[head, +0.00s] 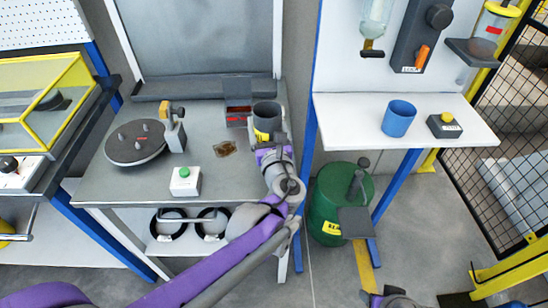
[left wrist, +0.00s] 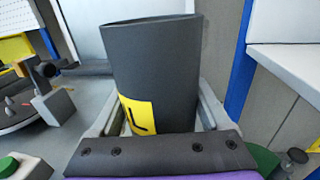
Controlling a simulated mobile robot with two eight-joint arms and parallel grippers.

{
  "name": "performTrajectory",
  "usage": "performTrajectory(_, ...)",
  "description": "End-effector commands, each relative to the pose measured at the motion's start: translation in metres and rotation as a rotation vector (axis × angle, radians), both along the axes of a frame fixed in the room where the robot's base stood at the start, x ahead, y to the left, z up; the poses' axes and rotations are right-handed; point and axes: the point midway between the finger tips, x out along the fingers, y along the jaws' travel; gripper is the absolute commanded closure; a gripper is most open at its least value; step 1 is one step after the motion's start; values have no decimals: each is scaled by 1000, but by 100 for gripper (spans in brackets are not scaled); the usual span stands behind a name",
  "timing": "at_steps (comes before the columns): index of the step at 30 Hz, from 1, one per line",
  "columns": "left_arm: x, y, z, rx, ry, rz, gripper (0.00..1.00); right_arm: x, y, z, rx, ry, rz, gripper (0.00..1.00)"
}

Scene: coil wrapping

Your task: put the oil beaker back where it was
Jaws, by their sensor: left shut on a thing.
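The oil beaker is a dark grey open cup (head: 266,113) with a yellow label. It is at the right side of the grey workbench (head: 215,185), and the wrist view shows it large and close (left wrist: 165,65). My left gripper (head: 268,140) is shut around the beaker, one finger on each side. The beaker looks roughly upright; I cannot tell whether its base touches the bench top. Part of my right arm's end (head: 390,298) shows at the bottom edge of the head view; its fingers are not clear.
A round dark turntable (head: 135,143), a white box with a green button (head: 185,182), a red-and-black tray (head: 237,116) and a brown patch (head: 224,149) are on the bench. A white shelf (head: 345,118) with a blue cup (head: 398,119) is at right, above a green drum (head: 328,200).

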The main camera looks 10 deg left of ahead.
Motion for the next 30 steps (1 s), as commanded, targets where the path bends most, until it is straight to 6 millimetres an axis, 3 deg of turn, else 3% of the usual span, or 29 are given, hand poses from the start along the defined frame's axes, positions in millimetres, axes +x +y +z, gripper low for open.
performTrajectory(3,1,0,-24,1,0,0,95,0,0,-8,0,3,0,38)
performTrajectory(11,1,0,-46,0,0,0,95,0,0,-14,0,5,0,38)
performTrajectory(18,1,0,-76,1,0,0,95,0,0,-24,0,8,0,38)
performTrajectory(30,0,0,-81,1,0,0,95,0,0,-27,0,9,0,38)
